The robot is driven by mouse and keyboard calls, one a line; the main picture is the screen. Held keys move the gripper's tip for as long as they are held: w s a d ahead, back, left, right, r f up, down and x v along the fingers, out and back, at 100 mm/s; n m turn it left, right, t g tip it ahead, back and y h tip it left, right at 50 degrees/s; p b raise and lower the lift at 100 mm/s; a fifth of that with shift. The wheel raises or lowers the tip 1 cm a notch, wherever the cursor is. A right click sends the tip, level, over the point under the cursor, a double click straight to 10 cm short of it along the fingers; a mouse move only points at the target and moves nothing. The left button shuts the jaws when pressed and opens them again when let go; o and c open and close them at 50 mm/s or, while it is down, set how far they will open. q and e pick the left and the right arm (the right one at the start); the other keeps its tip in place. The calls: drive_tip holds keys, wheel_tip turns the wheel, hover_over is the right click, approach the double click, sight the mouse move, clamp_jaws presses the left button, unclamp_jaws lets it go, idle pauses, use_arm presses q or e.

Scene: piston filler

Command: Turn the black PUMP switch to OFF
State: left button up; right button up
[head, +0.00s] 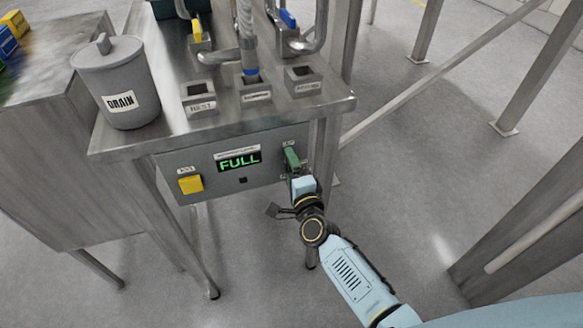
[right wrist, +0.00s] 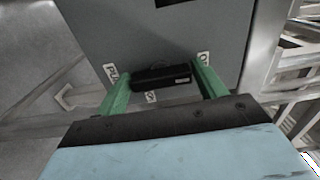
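The black PUMP switch (right wrist: 162,77) is a dark bar on the grey control panel (right wrist: 185,40). In the right wrist view it lies nearly level across the picture, tilted slightly. My right gripper (right wrist: 163,80) has its green fingers spread wide, one beyond each end of the bar. I cannot tell whether either finger touches it. Small white labels, partly cut off or covered, sit around the switch. In the head view my right gripper (head: 292,162) is at the right end of the panel and hides the switch. My left gripper is not in view.
The panel also carries a green FULL display (head: 239,160) and a yellow button (head: 191,184). Above it is a steel table (head: 150,143) with a grey DRAIN pot (head: 128,92), pipes and labelled sockets. A table leg stands behind my gripper.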

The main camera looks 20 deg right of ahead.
drive_tip(key=o, duration=0.3)
drive_tip(key=shift+s, duration=0.1)
drive_tip(key=s, duration=1.3)
drive_tip(key=shift+s+d, duration=0.1)
drive_tip(key=shift+d, duration=0.1)
